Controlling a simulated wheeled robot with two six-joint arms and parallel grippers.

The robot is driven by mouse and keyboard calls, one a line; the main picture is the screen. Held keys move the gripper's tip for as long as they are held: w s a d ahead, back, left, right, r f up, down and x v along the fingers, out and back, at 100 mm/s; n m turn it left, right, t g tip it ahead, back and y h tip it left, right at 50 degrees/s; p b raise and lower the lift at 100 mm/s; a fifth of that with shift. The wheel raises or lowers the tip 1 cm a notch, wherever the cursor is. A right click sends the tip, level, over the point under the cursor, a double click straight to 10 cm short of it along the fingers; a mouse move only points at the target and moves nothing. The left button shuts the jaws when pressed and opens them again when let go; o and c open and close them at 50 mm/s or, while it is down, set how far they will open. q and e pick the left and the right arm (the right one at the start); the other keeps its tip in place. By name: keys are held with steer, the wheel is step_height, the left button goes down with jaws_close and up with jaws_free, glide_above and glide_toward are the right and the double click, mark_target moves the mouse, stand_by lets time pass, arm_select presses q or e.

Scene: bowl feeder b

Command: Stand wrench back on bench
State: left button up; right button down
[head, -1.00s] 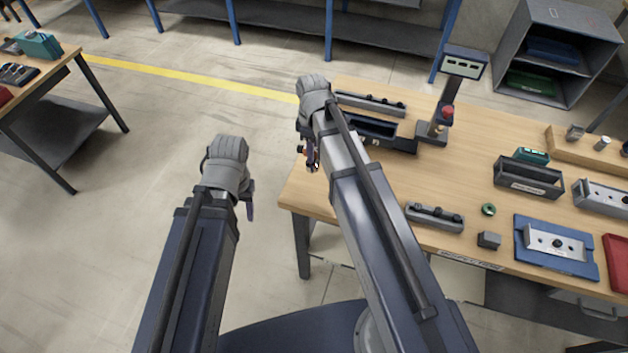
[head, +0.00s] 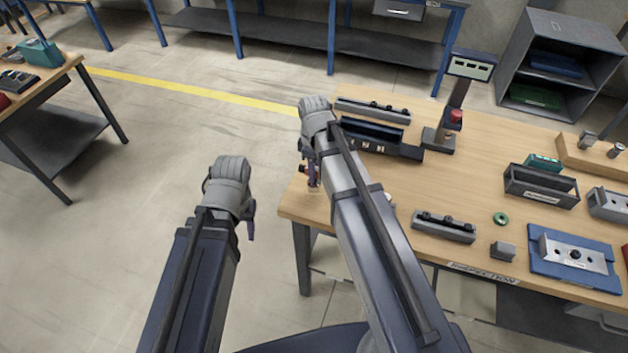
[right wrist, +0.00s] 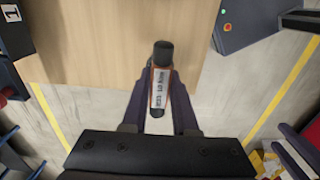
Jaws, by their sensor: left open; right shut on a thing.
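The wrench (right wrist: 162,54) shows in the right wrist view, with a dark round end and a pale printed label. My right gripper (right wrist: 161,82) is shut on it, one finger on each side. In the head view my right gripper (head: 312,180) is at the left edge of the wooden bench (head: 465,185), and a small reddish part of the wrench (head: 303,169) shows beside it. My forearm hides most of the rest. I cannot tell whether the wrench touches the bench. My left gripper (head: 248,222) is open and empty, over the floor left of the bench.
A black tray (head: 370,137) and a grey rail (head: 375,110) lie at the bench's back left. A display post (head: 458,95) stands right of them. A grey fixture (head: 443,227), a green ring (head: 500,218) and a blue plate (head: 540,267) lie nearer the front. The bench's middle is clear.

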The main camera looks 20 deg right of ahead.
steer(key=shift+f+b, duration=1.3)
steer(key=shift+f, duration=0.35)
steer(key=shift+f, duration=0.2)
steer(key=c, duration=0.7)
jaws_free()
steer(key=shift+r, duration=0.1)
step_height(320, 180, up, 12)
steer(key=p, duration=1.2)
steer(key=shift+r, duration=0.15)
steer(key=s+a+m, duration=0.2)
steer(key=s+a, duration=0.1)
steer(key=s, duration=0.1)
steer(key=s+a+m, duration=0.3)
steer(key=s+a, duration=0.1)
steer(key=s, duration=0.1)
steer(key=s+a+m+h, duration=0.1)
steer(key=s+a+m, duration=0.1)
steer(key=s, duration=0.3)
steer(key=shift+s+a+m, duration=0.2)
steer(key=shift+a+m, duration=0.1)
steer(key=shift+a, duration=0.45)
